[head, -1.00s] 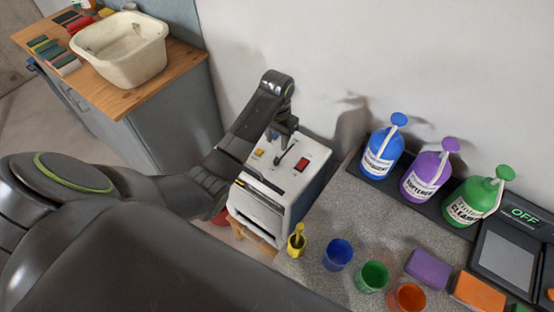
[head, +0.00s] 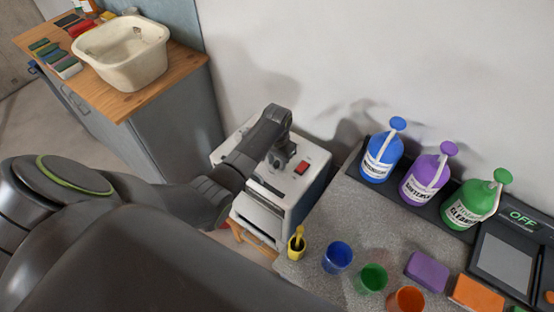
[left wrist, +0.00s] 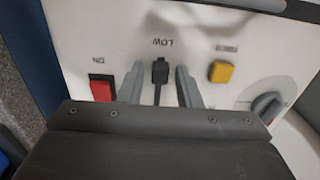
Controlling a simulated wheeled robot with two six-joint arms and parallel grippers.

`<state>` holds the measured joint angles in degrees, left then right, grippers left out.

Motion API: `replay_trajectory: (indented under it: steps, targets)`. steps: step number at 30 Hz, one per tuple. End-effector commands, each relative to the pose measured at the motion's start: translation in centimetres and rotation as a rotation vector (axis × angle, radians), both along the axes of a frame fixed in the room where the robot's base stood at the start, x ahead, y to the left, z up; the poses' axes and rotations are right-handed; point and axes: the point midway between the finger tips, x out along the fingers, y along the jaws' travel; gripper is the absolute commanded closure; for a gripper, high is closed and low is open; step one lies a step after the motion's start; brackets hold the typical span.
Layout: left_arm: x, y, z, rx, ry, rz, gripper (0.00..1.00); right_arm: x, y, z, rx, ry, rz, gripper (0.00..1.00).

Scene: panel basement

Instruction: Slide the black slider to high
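The black slider (left wrist: 160,72) shows in the left wrist view on a white panel, at the end of its dark slot beside the upside-down LOW label (left wrist: 163,42). The slot runs from it toward my gripper's body, where its other end is hidden. My left gripper (left wrist: 159,68) is open, with one grey finger on each side of the slider and small gaps showing. In the head view my left gripper (head: 275,160) is over the top of the white box (head: 318,158) and hides the slider. My right gripper is not in view.
A red switch (left wrist: 101,88), a yellow button (left wrist: 221,71) and a grey knob (left wrist: 266,106) flank the slider. A wooden-topped cabinet (head: 165,135) stands left.

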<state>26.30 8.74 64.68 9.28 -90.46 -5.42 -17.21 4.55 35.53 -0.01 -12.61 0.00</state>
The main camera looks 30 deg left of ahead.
Motion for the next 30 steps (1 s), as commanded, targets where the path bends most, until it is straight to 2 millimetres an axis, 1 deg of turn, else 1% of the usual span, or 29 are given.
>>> replay_trajectory:
  steps: [1,6,7,14,16,20,24,30]
  targets:
    - [0.0,0.0,0.0,0.000,0.000,0.000,0.76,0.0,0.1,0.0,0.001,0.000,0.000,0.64]
    - [0.0,0.0,0.0,0.000,0.000,0.000,0.98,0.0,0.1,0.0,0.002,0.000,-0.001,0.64]
    - [0.0,0.0,0.0,0.000,0.000,0.000,1.00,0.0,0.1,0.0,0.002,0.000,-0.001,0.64]
    - [0.0,0.0,0.0,0.000,0.000,0.000,1.00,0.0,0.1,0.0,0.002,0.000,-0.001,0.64]
    - [0.3,0.0,-0.1,0.000,-0.001,0.000,1.00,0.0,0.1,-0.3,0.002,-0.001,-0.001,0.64]
    - [2.0,-0.3,-0.4,0.000,-0.002,0.000,1.00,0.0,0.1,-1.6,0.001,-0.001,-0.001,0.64]
    - [4.6,-0.6,-0.5,0.001,-0.003,0.000,1.00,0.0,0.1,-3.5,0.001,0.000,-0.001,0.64]
    - [7.5,-1.0,-0.5,0.001,-0.002,0.000,1.00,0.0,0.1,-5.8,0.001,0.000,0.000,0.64]
